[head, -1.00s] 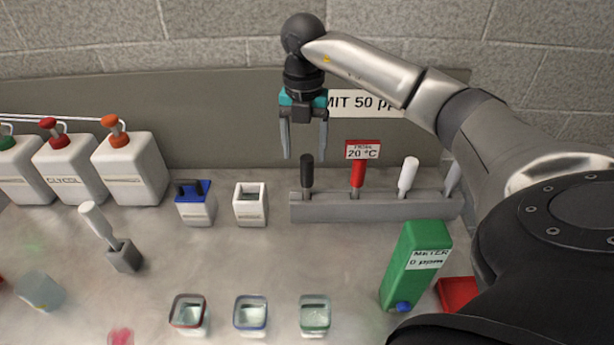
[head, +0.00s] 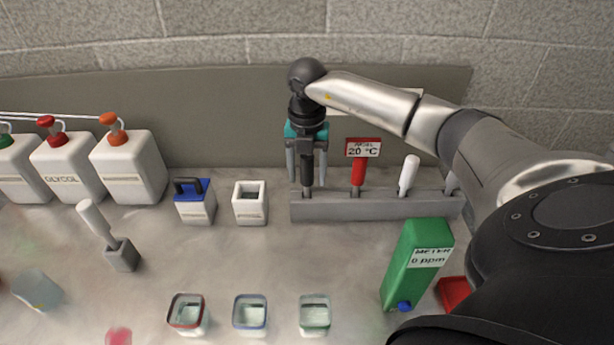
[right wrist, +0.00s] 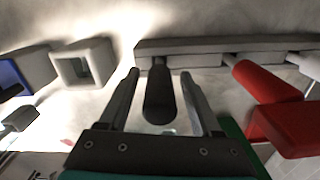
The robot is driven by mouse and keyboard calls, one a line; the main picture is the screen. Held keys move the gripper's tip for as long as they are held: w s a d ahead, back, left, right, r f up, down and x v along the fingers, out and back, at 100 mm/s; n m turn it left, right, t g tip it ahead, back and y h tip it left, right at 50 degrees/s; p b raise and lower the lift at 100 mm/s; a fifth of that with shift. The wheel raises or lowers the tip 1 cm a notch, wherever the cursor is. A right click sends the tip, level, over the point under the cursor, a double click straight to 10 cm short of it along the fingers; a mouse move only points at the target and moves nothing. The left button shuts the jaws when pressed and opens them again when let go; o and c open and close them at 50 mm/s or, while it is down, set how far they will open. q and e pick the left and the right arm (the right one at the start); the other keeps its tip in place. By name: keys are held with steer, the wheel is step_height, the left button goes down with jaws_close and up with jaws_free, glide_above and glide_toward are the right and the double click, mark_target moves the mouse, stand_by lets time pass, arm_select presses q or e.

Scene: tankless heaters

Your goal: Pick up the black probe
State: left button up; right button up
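The black probe (head: 307,172) stands upright in the leftmost slot of the grey rack (head: 340,208). My right gripper (head: 306,182) is open, pointing down, with one finger on each side of the probe's handle. In the right wrist view the black probe (right wrist: 159,95) lies between the two spread fingers (right wrist: 160,85), with a visible gap on both sides. My left gripper is not in view.
A red probe (head: 358,171) with a 20 °C sign and a white probe (head: 408,175) stand in the same rack. A white open box (head: 250,208) and a blue-lidded box (head: 195,203) sit to the left. A green meter (head: 415,262) stands front right.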

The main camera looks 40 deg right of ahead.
jaws_close()
stand_by(0.3)
steer(key=shift+r, duration=0.15)
